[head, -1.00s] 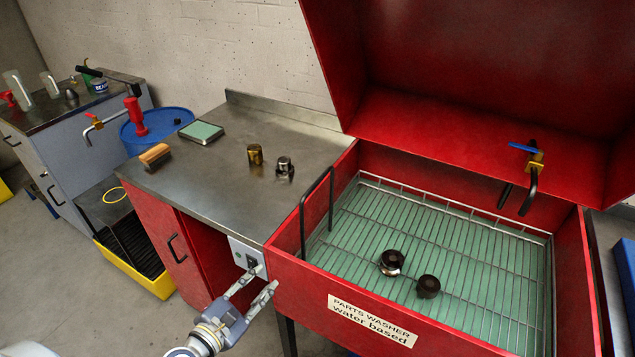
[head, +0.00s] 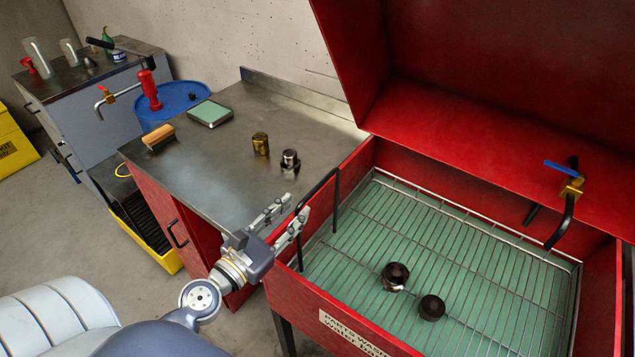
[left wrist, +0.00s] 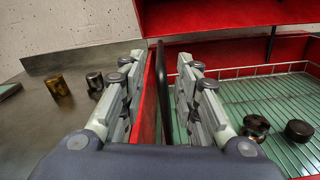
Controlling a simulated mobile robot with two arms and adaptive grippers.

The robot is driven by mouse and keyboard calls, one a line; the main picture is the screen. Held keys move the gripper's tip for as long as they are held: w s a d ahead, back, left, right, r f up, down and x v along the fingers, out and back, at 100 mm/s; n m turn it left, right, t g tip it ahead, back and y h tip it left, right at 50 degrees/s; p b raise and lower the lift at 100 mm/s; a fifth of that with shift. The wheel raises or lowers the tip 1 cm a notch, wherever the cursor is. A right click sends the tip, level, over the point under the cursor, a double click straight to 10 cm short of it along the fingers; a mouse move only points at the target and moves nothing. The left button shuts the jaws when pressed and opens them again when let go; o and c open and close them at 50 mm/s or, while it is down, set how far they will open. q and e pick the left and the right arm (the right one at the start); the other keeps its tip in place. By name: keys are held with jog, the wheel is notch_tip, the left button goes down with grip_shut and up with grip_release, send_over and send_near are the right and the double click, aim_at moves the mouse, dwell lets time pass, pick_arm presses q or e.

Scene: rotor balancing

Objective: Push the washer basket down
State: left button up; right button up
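The washer basket (head: 470,262) is a wire grid inside the red parts washer (head: 340,306), over a pale green surface. Its black bar handle (head: 321,190) stands up at the washer's left side. Two dark round parts, one at the left (head: 395,277) and one at the right (head: 431,307), sit on the wires. My left gripper (head: 294,207) is open and empty beside the handle, above the washer's left wall. In the left wrist view the handle (left wrist: 161,85) shows upright between the spread fingers; I cannot tell whether they touch it. My right gripper is not in view.
The raised red lid (head: 480,70) stands behind the basin. A tap with a blue lever (head: 562,170) hangs over its right side. The steel bench (head: 225,160) at left holds a brass cylinder (head: 261,144), a steel part (head: 290,160), a scale (head: 209,113) and a brush (head: 159,136).

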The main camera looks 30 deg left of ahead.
aim_at(315, 188)
pick_arm(q)
jog(key=w, duration=0.1)
jog(key=w+p, duration=0.1)
jog(key=w, duration=0.1)
jog(key=w+p, duration=0.1)
jog(key=shift+w+d+r, duration=0.2)
jog(key=shift+w+d, duration=0.1)
jog(key=shift+d, duration=0.05)
jog(key=w, duration=0.2)
jog(key=w+p, duration=0.1)
jog(key=shift+w+d+f, duration=0.1)
jog(key=shift+d, duration=0.15)
jog(key=shift+w+f, duration=0.1)
jog(key=shift+w, duration=0.45)
jog(key=shift+c, duration=0.8)
grip_shut()
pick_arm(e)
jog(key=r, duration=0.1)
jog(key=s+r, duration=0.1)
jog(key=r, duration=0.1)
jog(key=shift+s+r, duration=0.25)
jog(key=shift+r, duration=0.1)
